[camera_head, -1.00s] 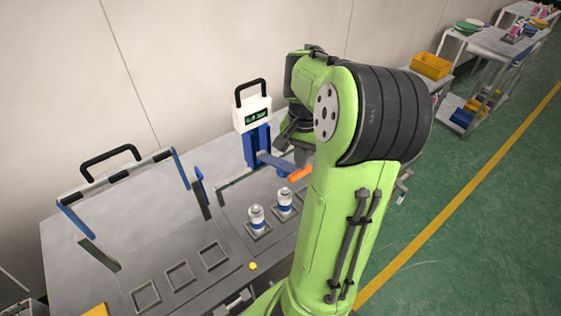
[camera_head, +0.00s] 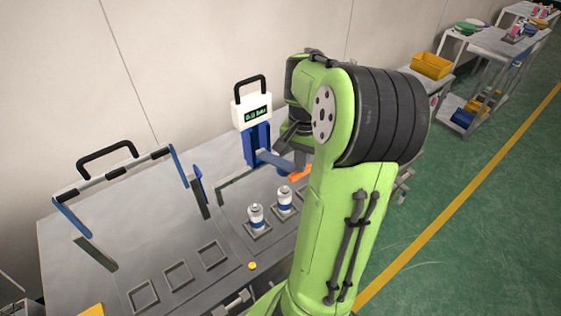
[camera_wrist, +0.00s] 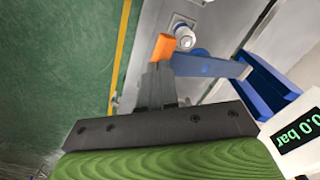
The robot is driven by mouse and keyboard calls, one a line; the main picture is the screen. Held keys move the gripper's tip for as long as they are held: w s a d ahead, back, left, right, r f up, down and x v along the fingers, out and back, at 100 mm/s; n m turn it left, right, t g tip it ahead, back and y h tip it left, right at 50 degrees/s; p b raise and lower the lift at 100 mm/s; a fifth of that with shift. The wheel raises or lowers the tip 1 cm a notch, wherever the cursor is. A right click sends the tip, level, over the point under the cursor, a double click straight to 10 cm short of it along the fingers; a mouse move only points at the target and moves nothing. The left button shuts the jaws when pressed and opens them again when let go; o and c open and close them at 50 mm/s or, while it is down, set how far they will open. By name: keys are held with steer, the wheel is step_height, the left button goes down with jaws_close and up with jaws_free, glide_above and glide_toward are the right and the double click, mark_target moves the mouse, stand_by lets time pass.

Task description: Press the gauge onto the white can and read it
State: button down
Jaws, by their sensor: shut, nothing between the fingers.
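The gauge has a white display box (camera_head: 253,112) on a blue column (camera_head: 255,147). A blue lever (camera_head: 278,161) with an orange end (camera_head: 299,174) sticks out from the column. In the wrist view the display (camera_wrist: 299,130) reads 0.0 bar. My gripper (camera_wrist: 155,72) is shut with nothing in it, just beside the orange end (camera_wrist: 162,47); whether they touch I cannot tell. In the head view my arm hides the fingers. Two white cans with blue bands, one nearer (camera_head: 256,216) and one farther (camera_head: 284,200), stand upright on square plates. One can (camera_wrist: 184,34) shows near the lever in the wrist view.
The grey table (camera_head: 150,245) has several empty square recesses at its front. A frame with a black handle (camera_head: 108,150) stands at the left. A yellow button (camera_head: 252,266) is near the front edge. Green floor lies to the right.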

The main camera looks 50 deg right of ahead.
step_height(320, 180, down, 9)
steer(key=s+b, duration=0.2)
steer(key=b, duration=0.5)
steer(key=shift+a, duration=0.2)
stand_by(0.7)
steer(key=shift+r, duration=0.1)
stand_by(0.4)
steer(key=r+p, duration=0.4)
steer(key=r, duration=0.1)
steer(key=w+r+p, duration=0.1)
steer(key=r+p, duration=0.3)
steer(key=r, duration=0.1)
steer(key=w+r+p, duration=0.1)
steer(key=r+p, duration=0.3)
steer(key=p, duration=0.1)
steer(key=shift+w+d+r, duration=0.1)
steer(key=shift+d+r, duration=0.15)
steer(key=shift+r, duration=0.15)
steer(key=shift+f, duration=0.15)
steer(key=w+a+r+n+t+h+b, duration=0.25)
steer(key=a+n, duration=0.45)
steer(key=a, duration=0.8)
steer(key=s+a+n+t+y+b, duration=0.2)
steer(key=s+a+n, duration=0.5)
steer(key=a, duration=0.4)
steer(key=shift+s+a+f+n+t+b, duration=0.3)
steer(key=shift+s+a+f+t+b, duration=0.15)
steer(key=shift+t+b, duration=0.15)
